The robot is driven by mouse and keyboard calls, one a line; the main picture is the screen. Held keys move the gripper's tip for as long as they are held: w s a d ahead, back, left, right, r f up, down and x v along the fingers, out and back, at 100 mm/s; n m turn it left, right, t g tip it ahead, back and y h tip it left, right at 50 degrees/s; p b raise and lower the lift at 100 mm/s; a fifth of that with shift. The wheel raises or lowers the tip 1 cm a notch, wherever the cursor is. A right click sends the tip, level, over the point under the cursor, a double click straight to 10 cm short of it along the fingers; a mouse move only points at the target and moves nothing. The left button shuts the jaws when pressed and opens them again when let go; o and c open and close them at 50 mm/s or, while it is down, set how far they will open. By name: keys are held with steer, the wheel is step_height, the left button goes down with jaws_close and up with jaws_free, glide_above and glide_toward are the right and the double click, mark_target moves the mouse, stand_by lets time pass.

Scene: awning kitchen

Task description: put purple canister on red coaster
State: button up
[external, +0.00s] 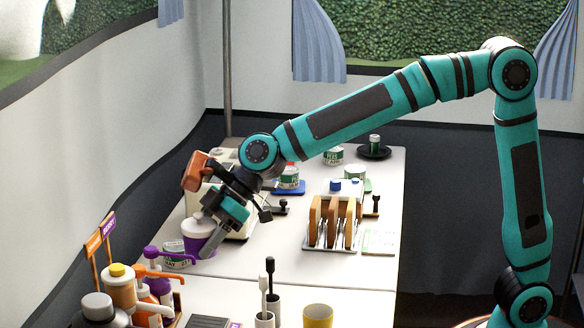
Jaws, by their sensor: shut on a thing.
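The purple canister (199,246) with a pale lid stands or hangs at the left side of the white counter. My gripper (207,222) reaches down to its upper right side and is shut on it. The fingers hide part of the canister, and I cannot tell whether its base touches the counter. I cannot make out a red coaster. A small red patch (290,164) shows behind my arm, by a can, but I cannot tell what it is.
A cream appliance (238,222) stands close behind my gripper. A rack with brown slices (333,222) stands right of centre. A can on a blue coaster (289,187) and a black plate (374,153) are farther back. Bottles, a purple pump and a yellow cup (318,317) crowd the front.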

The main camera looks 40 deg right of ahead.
step_height(320, 180, up, 12)
steer(key=w+d+m+t, duration=0.1)
steer(key=w+d+m, duration=0.1)
steer(key=w+d, duration=0.9)
steer(key=w+d+m+t+h, duration=0.15)
steer(key=w+d, duration=0.55)
steer(key=w, duration=0.7)
steer(key=w+d+m+t, duration=0.2)
steer(key=w+d, duration=0.7)
steer(key=w, duration=0.4)
steer(key=w+d+m+t+h, duration=0.1)
steer(key=w+d, duration=0.4)
steer(key=d, duration=0.4)
steer(key=w+d+m, duration=0.2)
steer(key=w+d, duration=0.2)
steer(key=d, duration=0.6)
steer(key=w+d+m+t+h, duration=0.1)
steer(key=w+d, duration=0.4)
steer(key=d, duration=0.4)
step_height(320, 180, down, 17)
steer(key=shift+r, duration=0.1)
steer(key=shift+f, duration=2.15)
steer(key=shift+f, duration=0.15)
